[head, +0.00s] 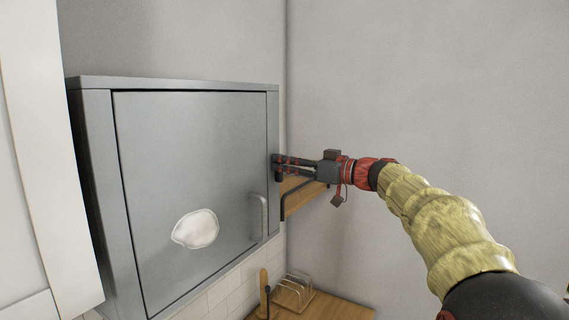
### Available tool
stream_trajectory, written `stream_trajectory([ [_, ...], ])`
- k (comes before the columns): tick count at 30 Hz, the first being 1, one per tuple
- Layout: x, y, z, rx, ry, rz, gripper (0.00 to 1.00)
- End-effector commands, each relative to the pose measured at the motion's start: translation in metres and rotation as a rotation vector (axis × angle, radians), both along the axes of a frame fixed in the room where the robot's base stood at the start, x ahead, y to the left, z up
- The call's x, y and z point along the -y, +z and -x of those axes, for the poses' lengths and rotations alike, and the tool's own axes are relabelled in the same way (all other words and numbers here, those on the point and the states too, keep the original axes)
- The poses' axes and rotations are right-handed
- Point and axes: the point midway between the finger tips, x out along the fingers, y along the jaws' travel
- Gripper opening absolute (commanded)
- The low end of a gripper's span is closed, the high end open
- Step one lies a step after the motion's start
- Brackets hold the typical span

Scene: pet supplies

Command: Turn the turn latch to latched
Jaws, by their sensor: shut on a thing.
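A grey metal cabinet (97,180) with a closed door (190,150) hangs on the wall. The turn latch (277,173) appears as a small dark piece at the cabinet's right edge, level with the upper middle of the door; it is mostly hidden by my fingers, and I cannot tell its angle. My gripper (284,168) reaches in from the right, with its dark, red-marked fingers pointing left at that edge. The fingers are shut on the turn latch. The door's bar handle (264,218) is below and left of the gripper, apart from it.
A wooden shelf (303,197) with a dark bracket is just below my gripper. A wooden counter (335,309) with a wire rack (294,289) stands lower down. A white panel (45,150) is at left. The wall to the right is bare.

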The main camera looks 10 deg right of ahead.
Motion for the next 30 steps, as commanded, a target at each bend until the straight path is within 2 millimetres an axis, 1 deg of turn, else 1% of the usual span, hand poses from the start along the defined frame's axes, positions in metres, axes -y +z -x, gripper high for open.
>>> stream_trajectory([
  [8,0.0003,-0.0007,0.0,-0.028,-0.001,-0.03,0.0],
  [14,0.0005,-0.002,-0.0001,-0.106,-0.001,-0.107,0.0],
  [30,0.0013,-0.0009,-0.0008,-0.458,-0.001,-0.459,0.0],
])
